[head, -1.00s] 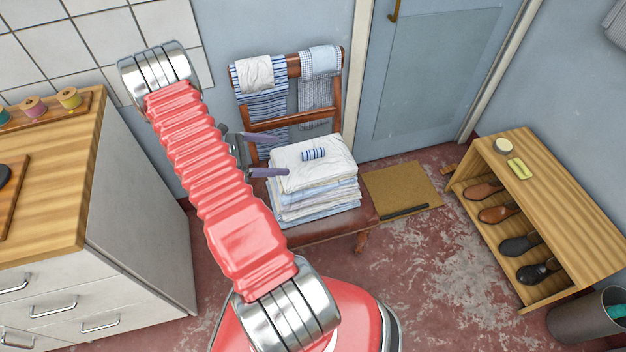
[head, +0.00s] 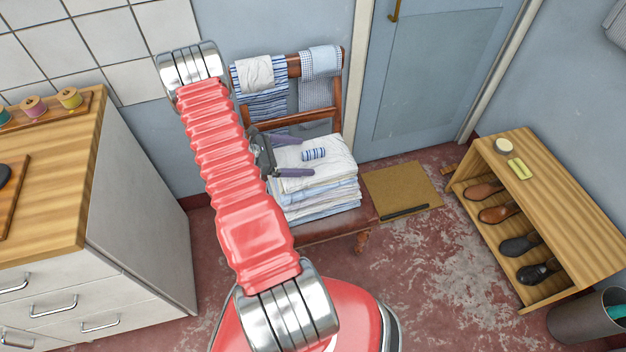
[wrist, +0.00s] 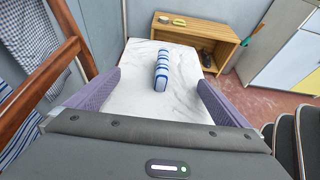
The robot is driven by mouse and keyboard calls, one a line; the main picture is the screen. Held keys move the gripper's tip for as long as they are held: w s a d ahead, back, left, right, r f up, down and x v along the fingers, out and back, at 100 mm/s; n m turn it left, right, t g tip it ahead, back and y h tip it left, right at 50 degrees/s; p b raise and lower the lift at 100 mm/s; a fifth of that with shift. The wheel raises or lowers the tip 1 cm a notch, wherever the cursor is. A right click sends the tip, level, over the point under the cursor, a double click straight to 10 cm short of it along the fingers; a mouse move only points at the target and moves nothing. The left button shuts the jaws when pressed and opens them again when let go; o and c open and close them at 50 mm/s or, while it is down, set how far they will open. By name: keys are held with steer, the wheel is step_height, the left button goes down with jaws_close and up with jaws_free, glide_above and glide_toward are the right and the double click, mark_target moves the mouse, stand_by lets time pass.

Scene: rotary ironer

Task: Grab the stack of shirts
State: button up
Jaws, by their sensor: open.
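The stack of shirts (head: 320,192), white and pale blue and neatly folded, sits on the seat of a wooden chair (head: 312,229). In the wrist view the fingers (wrist: 158,95) stand apart to either side of the white top shirt (wrist: 135,85). Whether they touch the cloth, I cannot tell. My arm hides part of the chair.
Striped and checked cloths (head: 319,62) hang over the chair back (head: 293,68). A wooden shoe rack (head: 570,200) stands at the right, a bin (head: 590,318) beside it. A drawer cabinet (head: 140,190) is at the left. A doormat (head: 402,188) lies by the door; the floor between is open.

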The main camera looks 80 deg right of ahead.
mark_target(313, 156)
steer(key=shift+s, duration=0.1)
steer(key=shift+x, duration=2.5)
steer(key=shift+c, duration=0.5)
steer(key=c, duration=1.7)
